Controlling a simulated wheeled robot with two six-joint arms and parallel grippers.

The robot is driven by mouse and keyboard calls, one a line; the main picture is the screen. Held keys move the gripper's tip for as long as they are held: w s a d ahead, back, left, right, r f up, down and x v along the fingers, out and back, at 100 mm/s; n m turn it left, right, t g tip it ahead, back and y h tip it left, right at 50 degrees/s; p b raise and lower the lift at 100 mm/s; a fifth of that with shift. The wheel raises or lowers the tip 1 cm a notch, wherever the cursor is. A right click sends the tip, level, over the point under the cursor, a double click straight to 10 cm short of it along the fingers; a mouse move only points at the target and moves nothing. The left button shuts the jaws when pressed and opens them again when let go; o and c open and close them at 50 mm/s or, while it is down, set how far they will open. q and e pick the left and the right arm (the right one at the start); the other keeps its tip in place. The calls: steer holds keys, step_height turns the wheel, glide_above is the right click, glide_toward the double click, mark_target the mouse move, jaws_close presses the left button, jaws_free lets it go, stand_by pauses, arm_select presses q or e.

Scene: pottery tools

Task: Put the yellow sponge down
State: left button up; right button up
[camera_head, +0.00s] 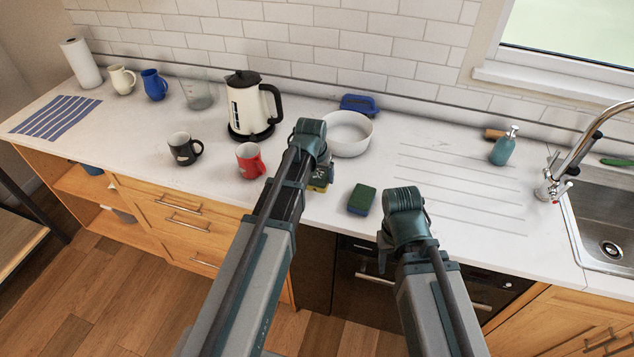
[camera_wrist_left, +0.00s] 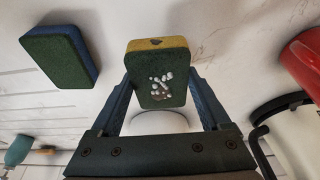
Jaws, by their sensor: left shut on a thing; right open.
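The yellow sponge (camera_wrist_left: 157,72) has a green scouring face with white blobs on it and a yellow layer along one edge. In the left wrist view it sits between the two fingers of my left gripper (camera_wrist_left: 160,100), which is shut on it. In the head view only a small part of the sponge (camera_head: 319,186) shows beneath my left gripper (camera_head: 316,176), near the counter's front edge. I cannot tell whether it touches the counter. My right gripper (camera_head: 384,252) is open and empty, in front of the counter edge.
A green and blue sponge (camera_head: 361,199) lies just right of the held one, also in the left wrist view (camera_wrist_left: 60,55). A red mug (camera_head: 250,160), kettle (camera_head: 247,105) and white bowl (camera_head: 349,134) stand nearby. The ribbed drainboard (camera_head: 455,178) is clear.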

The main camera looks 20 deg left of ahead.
mark_target(317, 182)
arm_select(q)
steer(key=shift+w+a+f+b, duration=0.1)
steer(key=shift+a+f+b, duration=0.05)
steer(key=shift+f+b, duration=0.75)
steer(key=shift+w+a+f+b, duration=0.1)
steer(key=shift+a+f+b, duration=0.05)
steer(key=shift+f+b, duration=0.75)
steer(key=shift+f, duration=0.2)
steer(key=o, duration=0.6)
steer(key=shift+r, duration=0.1)
